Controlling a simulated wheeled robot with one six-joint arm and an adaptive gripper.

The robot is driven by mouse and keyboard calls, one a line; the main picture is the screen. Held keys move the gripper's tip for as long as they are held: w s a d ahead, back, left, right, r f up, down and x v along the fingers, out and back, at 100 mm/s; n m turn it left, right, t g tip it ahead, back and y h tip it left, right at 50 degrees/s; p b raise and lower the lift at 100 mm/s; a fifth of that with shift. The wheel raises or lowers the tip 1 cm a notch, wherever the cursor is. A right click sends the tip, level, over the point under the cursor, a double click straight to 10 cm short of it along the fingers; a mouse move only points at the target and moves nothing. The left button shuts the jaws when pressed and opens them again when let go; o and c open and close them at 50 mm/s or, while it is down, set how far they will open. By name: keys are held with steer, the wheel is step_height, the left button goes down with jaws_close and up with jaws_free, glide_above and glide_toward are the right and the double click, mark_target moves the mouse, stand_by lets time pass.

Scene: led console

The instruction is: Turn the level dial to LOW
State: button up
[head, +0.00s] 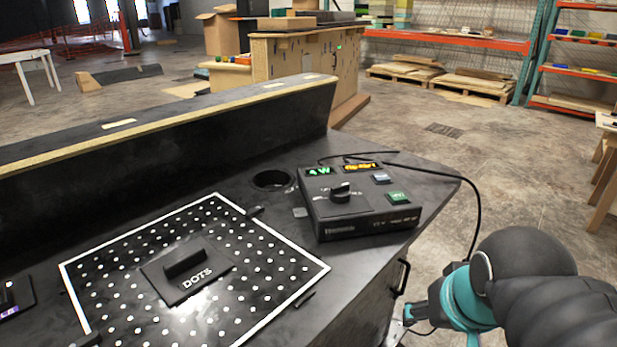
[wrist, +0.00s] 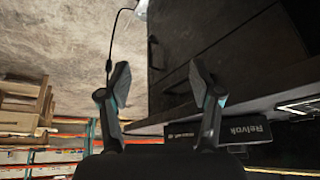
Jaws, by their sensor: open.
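The level dial (head: 340,190) is a black knob on top of a black console box (head: 368,228) near the right end of the dark counter. The box has a green readout (head: 319,171) that seems to read "4 W", an orange readout (head: 359,167) and a green button (head: 397,197). The markings around the dial are too small to read. My arm is at the lower right in the head view, apart from the box; the fingers are hidden there. In the wrist view my gripper (wrist: 160,88) is open and empty, with the box's front (wrist: 240,132) upside down beyond it.
A white-framed dotted panel (head: 122,240) with a raised block labelled DOTS (head: 186,265) fills the counter's left. A round hole (head: 271,180) lies left of the box. A black cable (head: 478,195) loops over the counter's right edge. A low wall (head: 170,120) runs along the back.

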steer(key=w+a+r+m+g, duration=0.1)
steer(key=w+a+r+m, duration=0.2)
steer(key=w+r, duration=0.4)
steer(key=w+a+r+m+g, duration=0.25)
steer(key=w+r, duration=0.25)
steer(key=r, duration=0.4)
steer(key=m+g, duration=0.2)
steer(key=m, duration=0.3)
glide_toward(339, 186)
step_height(339, 186, down, 9)
steer(key=b, duration=0.2)
steer(key=shift+s+f+b, duration=0.1)
steer(key=shift+f+b, duration=0.15)
steer(key=shift+b, duration=0.15)
steer(key=c, duration=1.1)
